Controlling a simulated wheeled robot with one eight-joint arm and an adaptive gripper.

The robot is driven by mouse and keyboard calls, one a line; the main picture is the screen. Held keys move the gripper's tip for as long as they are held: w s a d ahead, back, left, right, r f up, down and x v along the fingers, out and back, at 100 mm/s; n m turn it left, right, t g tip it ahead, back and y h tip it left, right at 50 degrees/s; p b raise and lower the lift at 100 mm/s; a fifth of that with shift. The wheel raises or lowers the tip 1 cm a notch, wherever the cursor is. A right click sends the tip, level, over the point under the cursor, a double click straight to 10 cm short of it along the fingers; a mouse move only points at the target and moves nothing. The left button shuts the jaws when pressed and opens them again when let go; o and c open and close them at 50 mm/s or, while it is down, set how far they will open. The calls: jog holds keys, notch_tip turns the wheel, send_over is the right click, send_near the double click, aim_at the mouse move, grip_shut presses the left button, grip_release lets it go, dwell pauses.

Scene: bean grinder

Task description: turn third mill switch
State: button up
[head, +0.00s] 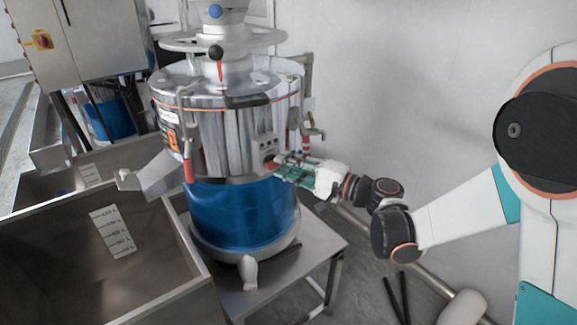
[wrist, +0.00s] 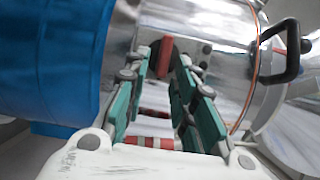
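The mill (head: 230,120) is a shiny metal drum with a blue lower part, standing on a metal stand. A red switch (head: 269,163) sits on its front right side, below a small panel of dark buttons (head: 266,147). My gripper (head: 279,171) is right at this switch, reaching in from the right. In the wrist view the green fingers stand apart, with the dark red switch (wrist: 165,57) between their tips. I cannot tell whether the fingers touch it. The switch is partly hidden by the fingers in the head view.
A metal bin (head: 190,262) with a volume scale stands at the front left. A spout (head: 158,178) and a red-handled lever (head: 188,168) stick out from the mill's left. Behind are a grey cabinet (head: 85,35) and another blue machine (head: 108,120). A pale wall is on the right.

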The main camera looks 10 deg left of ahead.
dwell(0.3)
jog(key=v, duration=1.2)
jog(key=shift+s, duration=0.1)
